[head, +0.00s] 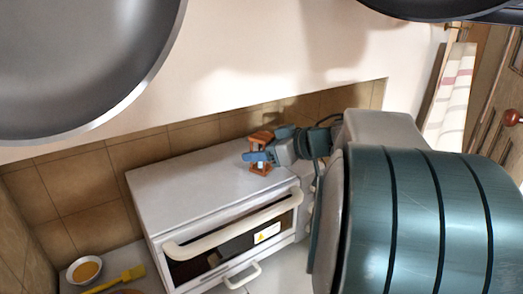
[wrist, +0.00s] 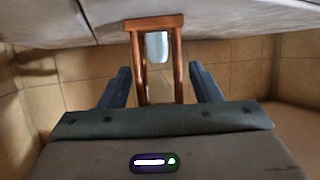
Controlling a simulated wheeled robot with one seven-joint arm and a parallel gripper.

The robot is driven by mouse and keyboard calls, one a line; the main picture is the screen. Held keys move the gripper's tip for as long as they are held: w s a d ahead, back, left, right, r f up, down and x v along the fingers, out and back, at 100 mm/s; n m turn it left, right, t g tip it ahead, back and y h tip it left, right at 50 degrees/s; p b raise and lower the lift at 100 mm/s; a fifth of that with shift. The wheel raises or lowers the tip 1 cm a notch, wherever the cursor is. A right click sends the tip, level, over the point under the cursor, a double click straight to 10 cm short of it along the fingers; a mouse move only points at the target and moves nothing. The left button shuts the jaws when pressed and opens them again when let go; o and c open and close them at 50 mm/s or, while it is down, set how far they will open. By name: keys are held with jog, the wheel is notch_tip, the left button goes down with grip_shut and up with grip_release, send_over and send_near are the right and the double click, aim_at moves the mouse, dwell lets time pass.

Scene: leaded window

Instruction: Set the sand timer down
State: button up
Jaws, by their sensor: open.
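The sand timer (head: 260,138) has a brown wooden frame and stands upright on top of the white toaster oven (head: 195,185), near its back right part. In the wrist view the sand timer (wrist: 154,60) shows its wooden end, posts and pale glass between my fingers. My gripper (head: 262,156) is around the timer at the oven top. In the wrist view my gripper (wrist: 158,85) has its two blue fingers apart, one on each side of the timer, with a gap on both sides.
A small bowl with orange contents (head: 85,270) and a yellow brush (head: 118,279) lie left of the oven. A large dark pan (head: 75,60) hangs close in the upper left. A tiled wall (head: 80,205) runs behind the oven. The oven top is otherwise clear.

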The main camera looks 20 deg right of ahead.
jog(key=v, duration=1.2)
dwell(0.9)
